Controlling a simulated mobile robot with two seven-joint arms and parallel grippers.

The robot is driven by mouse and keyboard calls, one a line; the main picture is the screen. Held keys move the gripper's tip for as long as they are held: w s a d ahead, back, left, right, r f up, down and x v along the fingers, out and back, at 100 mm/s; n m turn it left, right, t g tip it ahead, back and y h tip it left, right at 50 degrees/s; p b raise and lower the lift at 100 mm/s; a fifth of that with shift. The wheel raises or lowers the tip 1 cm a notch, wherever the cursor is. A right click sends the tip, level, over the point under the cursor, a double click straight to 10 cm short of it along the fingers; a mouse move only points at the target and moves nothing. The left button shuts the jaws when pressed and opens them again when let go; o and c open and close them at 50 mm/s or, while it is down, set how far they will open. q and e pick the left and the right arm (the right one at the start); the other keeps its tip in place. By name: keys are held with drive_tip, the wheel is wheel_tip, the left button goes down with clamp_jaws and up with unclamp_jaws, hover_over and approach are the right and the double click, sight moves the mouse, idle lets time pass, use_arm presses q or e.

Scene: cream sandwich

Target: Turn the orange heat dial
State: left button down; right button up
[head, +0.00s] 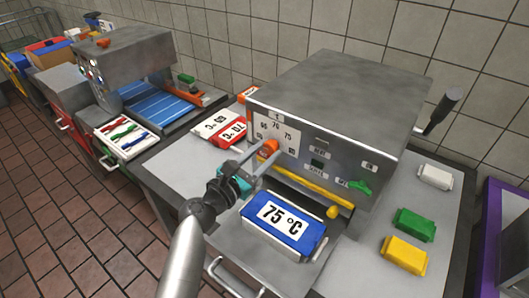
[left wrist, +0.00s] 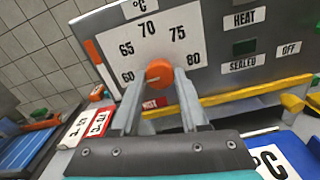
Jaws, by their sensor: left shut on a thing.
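The orange heat dial (head: 268,147) sits on the front panel of the grey metal machine (head: 340,85), at the lower middle of a white temperature scale. In the left wrist view the dial (left wrist: 159,73) lies between my two fingertips, below the numbers 60 to 80. Where its pointer stands I cannot tell. My left gripper (head: 262,157) is shut on the dial, one finger on each side. My right gripper is not in view.
A blue box marked 75 °C (head: 284,226) stands in front of the machine. A yellow bar (head: 312,190) and a green lever (head: 361,187) are on its front. Red-and-white boxes (head: 222,131) lie left of the dial. White, green and yellow blocks lie right.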

use_arm(q)
drive_tip(key=shift+m, duration=0.4)
drive_tip(key=shift+f+m+b, duration=0.1)
drive_tip(key=shift+m+b, duration=0.45)
drive_tip(key=shift+m, duration=0.45)
drive_tip(key=m+b, duration=0.1)
drive_tip(key=m, duration=0.3)
drive_tip(key=shift+b, duration=0.35)
drive_tip(key=m+b, duration=0.1)
drive_tip(key=m, duration=0.3)
drive_tip(key=m+b, duration=0.1)
drive_tip(key=m, duration=0.2)
drive_tip(key=shift+m, duration=0.3)
drive_tip(key=m, duration=0.2)
drive_tip(key=shift+m, duration=0.4)
drive_tip(key=m, duration=0.3)
drive_tip(key=shift+m, duration=0.3)
drive_tip(key=m, duration=0.5)
drive_tip(key=shift+m, duration=0.4)
